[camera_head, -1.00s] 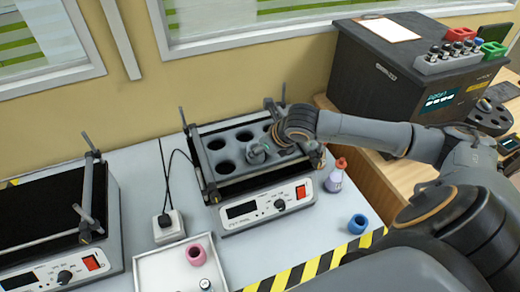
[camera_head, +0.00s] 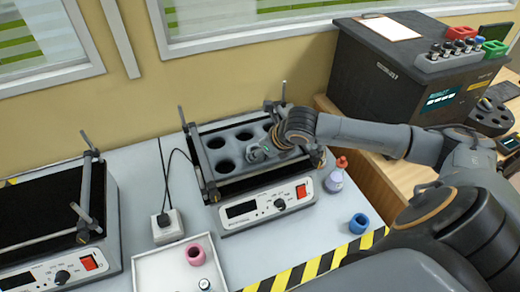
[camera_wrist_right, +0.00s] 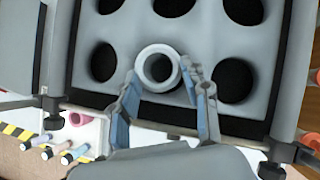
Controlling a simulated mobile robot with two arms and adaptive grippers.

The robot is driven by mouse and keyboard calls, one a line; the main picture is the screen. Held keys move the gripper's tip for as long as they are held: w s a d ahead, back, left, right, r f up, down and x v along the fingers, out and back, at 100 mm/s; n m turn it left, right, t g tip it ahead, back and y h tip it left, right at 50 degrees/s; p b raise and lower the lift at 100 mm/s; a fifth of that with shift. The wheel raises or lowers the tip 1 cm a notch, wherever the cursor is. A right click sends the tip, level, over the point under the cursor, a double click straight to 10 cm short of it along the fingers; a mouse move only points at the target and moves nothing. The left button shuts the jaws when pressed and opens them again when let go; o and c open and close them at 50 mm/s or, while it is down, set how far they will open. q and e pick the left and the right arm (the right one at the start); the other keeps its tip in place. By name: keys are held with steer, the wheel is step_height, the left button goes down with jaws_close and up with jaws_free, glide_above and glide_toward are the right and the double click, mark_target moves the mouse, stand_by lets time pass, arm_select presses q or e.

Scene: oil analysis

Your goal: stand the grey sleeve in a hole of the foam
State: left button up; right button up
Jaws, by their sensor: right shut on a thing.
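The grey sleeve (camera_wrist_right: 141,67) is a light grey ring with an open top. It shows small in the head view (camera_head: 256,154). The grey foam (camera_wrist_right: 134,28) has several round dark holes and sits in the shaker frame; it also shows in the head view (camera_head: 233,151). My right gripper (camera_wrist_right: 163,76) is shut on the sleeve, with one finger on either side of it. The sleeve is at the front middle of the foam, over or in a hole there; how deep it sits is hidden. My left gripper is not in view.
The shaker (camera_head: 266,208) has upright posts at its corners. A white tray (camera_head: 165,277) holds a pink ring (camera_head: 195,254). A second shaker (camera_head: 48,274) is at left.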

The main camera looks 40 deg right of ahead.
steer(key=shift+f, duration=0.15)
steer(key=o, duration=0.9)
steer(key=shift+c, duration=0.2)
steer(key=v, duration=1.2)
